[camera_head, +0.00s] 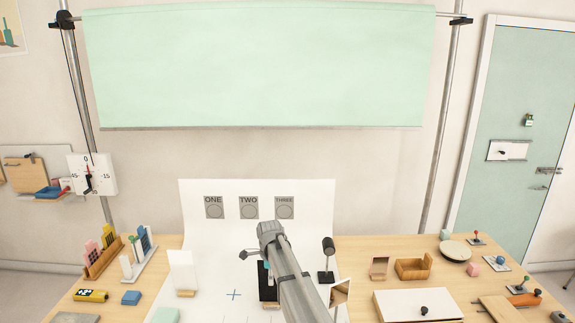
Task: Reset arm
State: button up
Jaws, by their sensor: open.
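My arm (295,280) reaches up from the bottom of the view over the white backdrop sheet (215,285). My gripper (250,254) is mostly hidden behind the arm; a small dark part shows at the arm's left side. It is open, and I see nothing held in it. A black upright item (267,291) stands on the sheet, partly covered by the arm.
A small black lamp (327,258) stands close right of the arm. A white card (182,272) stands left on the sheet. Colourful holders (103,257) fill the table's left side. A wooden tray (413,269) and white box (418,306) are right. Open air lies above the table.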

jog(key=s+d+f+n+b, duration=0.3)
jog(key=s+d+n, duration=0.2)
jog(key=s+d, duration=0.2)
jog(key=s+d+f+n+b, duration=0.3)
jog(key=s+d+n, duration=0.3)
jog(key=s, duration=0.6)
jog(key=s+d+f+n+b, duration=0.3)
jog(key=s+d+n, duration=0.3)
jog(key=s+d, duration=0.3)
jog(key=shift+s+d+f, duration=0.2)
jog(key=shift+d+f, duration=0.1)
jog(key=shift+d, duration=0.2)
